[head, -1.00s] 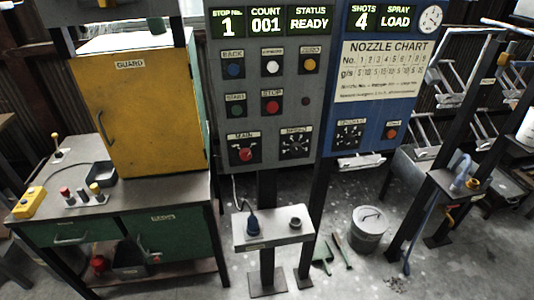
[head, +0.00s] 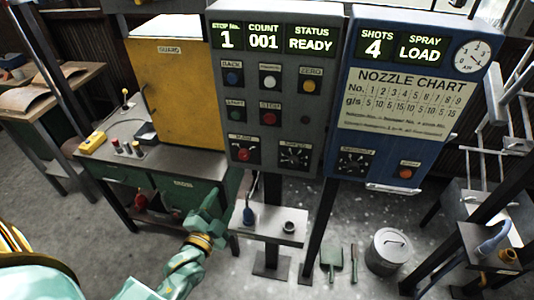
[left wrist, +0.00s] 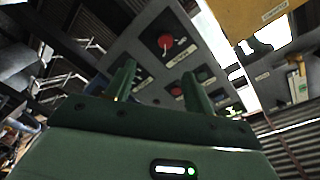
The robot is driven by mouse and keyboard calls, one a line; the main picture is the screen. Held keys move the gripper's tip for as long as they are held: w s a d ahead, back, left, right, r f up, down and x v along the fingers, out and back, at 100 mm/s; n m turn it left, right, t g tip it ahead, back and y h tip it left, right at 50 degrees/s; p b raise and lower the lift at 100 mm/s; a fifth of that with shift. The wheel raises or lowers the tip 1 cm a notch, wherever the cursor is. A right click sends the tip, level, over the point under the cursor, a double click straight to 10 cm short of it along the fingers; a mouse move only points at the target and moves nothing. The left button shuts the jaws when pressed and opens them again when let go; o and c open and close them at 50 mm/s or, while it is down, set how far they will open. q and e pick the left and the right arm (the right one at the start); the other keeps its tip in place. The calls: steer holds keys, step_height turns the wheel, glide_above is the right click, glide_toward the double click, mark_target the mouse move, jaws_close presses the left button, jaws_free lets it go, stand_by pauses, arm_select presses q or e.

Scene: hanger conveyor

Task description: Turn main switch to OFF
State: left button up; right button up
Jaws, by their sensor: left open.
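The main switch (head: 244,153) is a red knob on a dark plate at the lower left of the grey control panel (head: 215,70). It also shows as a red knob in the left wrist view (left wrist: 165,41), ahead of the fingers and apart from them. Its ON/OFF lettering is too small to read. My left gripper (head: 213,203) is green, open and empty, below the main switch and in front of the green cabinet. In the left wrist view its two fingers (left wrist: 157,80) stand apart with nothing between them. My right gripper is not in view.
A small grey shelf (head: 270,222) with a blue-handled tool stands just right of my left gripper. The yellow guard box (head: 180,90) is left of the panel. A blue panel (head: 400,130) with the nozzle chart is right. A lidded bucket (head: 388,250) stands on the floor.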

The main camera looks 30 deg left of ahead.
arm_select(q)
glide_toward(243, 157)
steer(key=w, duration=0.5)
steer(key=w+a+b, duration=0.1)
steer(key=w, duration=0.2)
steer(key=shift+w+f, duration=0.25)
steer(key=shift+w, duration=0.05)
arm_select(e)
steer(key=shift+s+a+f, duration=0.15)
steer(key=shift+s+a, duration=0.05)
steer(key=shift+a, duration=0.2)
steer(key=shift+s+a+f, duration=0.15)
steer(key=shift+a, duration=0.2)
arm_select(q)
steer(key=c, duration=1)
